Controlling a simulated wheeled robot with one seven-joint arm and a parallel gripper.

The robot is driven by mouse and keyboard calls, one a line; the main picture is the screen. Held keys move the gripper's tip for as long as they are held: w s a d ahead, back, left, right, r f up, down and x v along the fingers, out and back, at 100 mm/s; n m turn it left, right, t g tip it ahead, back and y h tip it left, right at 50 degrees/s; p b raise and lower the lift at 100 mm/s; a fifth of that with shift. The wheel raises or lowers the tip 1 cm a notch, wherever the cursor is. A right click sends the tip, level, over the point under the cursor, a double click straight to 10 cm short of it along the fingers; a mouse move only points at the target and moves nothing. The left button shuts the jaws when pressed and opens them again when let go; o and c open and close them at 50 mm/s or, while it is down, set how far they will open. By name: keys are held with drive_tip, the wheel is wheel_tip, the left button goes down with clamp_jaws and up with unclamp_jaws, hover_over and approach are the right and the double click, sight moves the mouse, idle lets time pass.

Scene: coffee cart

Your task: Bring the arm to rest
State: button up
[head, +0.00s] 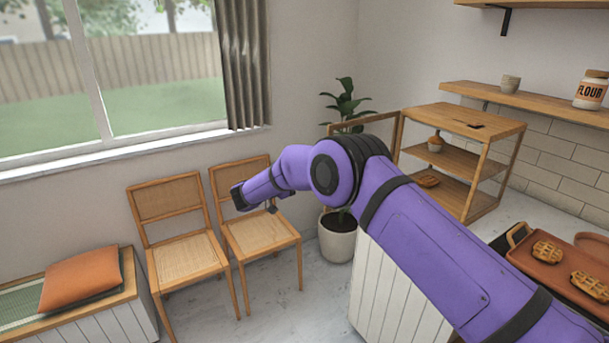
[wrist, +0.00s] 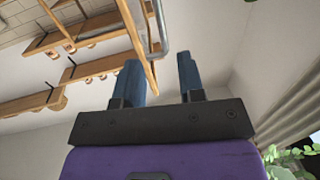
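My gripper (wrist: 158,72) shows in the wrist view with its two dark blue fingers apart and nothing held between them. In the head view my purple arm reaches from the lower right to the middle and bends left. The dark end of my gripper (head: 240,197) is in the air in front of the wooden chairs, and its fingers are hard to make out there. The wrist view looks tilted upward past the fingers at shelves and wall.
Two wooden chairs (head: 177,262) stand below the window. A bench with an orange cushion (head: 80,279) is at left. A potted plant (head: 338,238) and shelf unit (head: 483,145) stand behind my arm. A tray with pastries (head: 543,270) is at right.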

drive_tip(key=shift+s+a, duration=0.1)
